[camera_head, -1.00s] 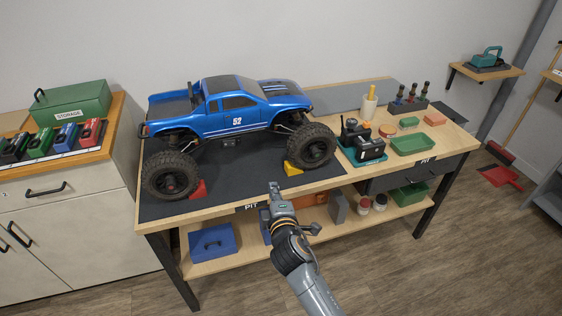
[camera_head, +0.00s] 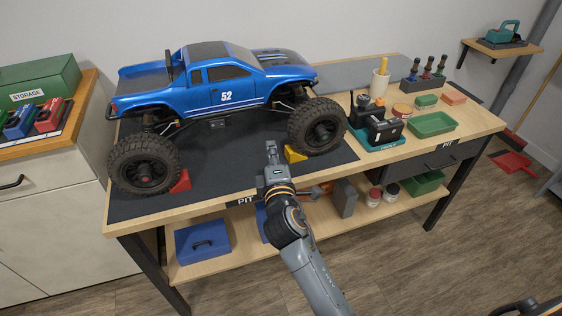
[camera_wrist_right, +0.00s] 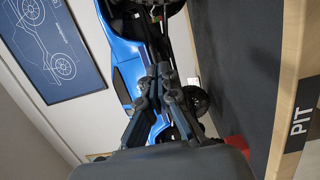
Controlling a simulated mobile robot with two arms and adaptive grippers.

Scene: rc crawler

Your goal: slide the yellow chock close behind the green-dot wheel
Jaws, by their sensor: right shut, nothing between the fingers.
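I cannot make out a green dot on any wheel. My right gripper (camera_head: 271,149) is shut and empty, over the mat just left of the yellow chock, with a small gap seen between them. In the right wrist view its closed fingers (camera_wrist_right: 165,75) show in front of the truck; the yellow chock is not visible there.
A red chock (camera_head: 181,181) sits beside the left-hand near wheel (camera_head: 144,164). The bench's front edge (camera_head: 190,212) lies below my arm. A black-and-teal device (camera_head: 378,130) and a green tray (camera_head: 432,124) stand to the right. The mat between the two chocks is mostly clear.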

